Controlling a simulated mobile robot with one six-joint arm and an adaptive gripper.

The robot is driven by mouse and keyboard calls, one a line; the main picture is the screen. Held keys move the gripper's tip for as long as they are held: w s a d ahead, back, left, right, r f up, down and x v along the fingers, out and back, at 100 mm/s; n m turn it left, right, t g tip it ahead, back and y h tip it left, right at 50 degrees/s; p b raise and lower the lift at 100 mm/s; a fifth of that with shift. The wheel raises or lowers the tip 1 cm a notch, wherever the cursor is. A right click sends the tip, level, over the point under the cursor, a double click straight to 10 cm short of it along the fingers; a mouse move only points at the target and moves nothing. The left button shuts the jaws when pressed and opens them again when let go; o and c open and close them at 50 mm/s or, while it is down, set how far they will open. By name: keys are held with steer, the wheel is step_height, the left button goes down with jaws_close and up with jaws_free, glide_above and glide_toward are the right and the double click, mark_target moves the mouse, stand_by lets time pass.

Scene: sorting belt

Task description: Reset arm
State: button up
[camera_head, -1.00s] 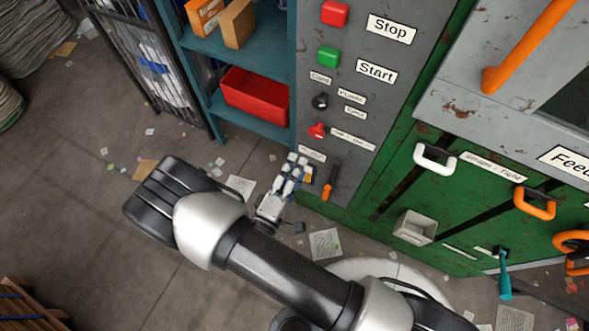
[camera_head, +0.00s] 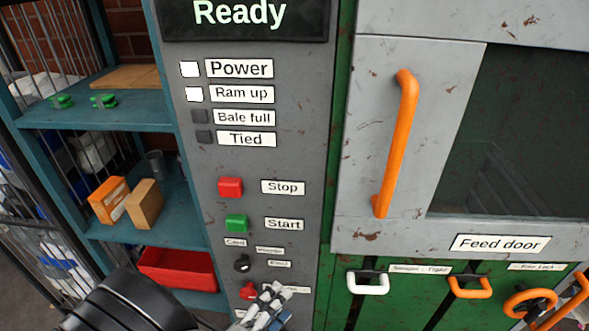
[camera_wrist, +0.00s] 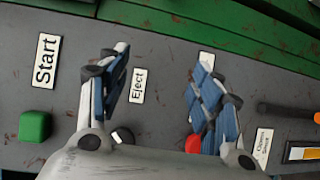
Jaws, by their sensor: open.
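My gripper (camera_head: 266,303) shows at the bottom of the head view, in front of the lower part of the grey control panel (camera_head: 265,165). In the wrist view my gripper (camera_wrist: 162,95) is open, its two blue-padded fingers apart with nothing between them. The small "Eject" label (camera_wrist: 138,85) shows between the fingers. The green Start button (camera_wrist: 34,126) is beyond the left finger, and a red knob (camera_wrist: 194,144) is partly hidden beside the right finger. My dark arm link fills the bottom left of the head view.
The panel display (camera_head: 240,14) reads "Ready"; the lamps by Power and Ram up are white. A red Stop button (camera_head: 230,187) sits above the green one. The feed door's orange handle (camera_head: 397,145) is at right. A teal shelf (camera_head: 100,117) with a red bin (camera_head: 178,268) stands left.

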steer(key=s+d+r+m+g, duration=0.2)
steer(key=d+r+m+g, duration=0.3)
steer(key=d, duration=0.3)
steer(key=s+d+r+m+g, duration=0.2)
steer(key=d+r+g, duration=0.4)
steer(key=d+g, duration=0.15)
steer(key=s+d+r+m+t+y, duration=0.3)
steer(key=s+r+m+t+y, duration=0.1)
steer(key=s+r+y, duration=0.5)
steer(key=shift+r+y, duration=0.25)
steer(key=shift+y, duration=0.35)
steer(key=shift+c, duration=0.5)
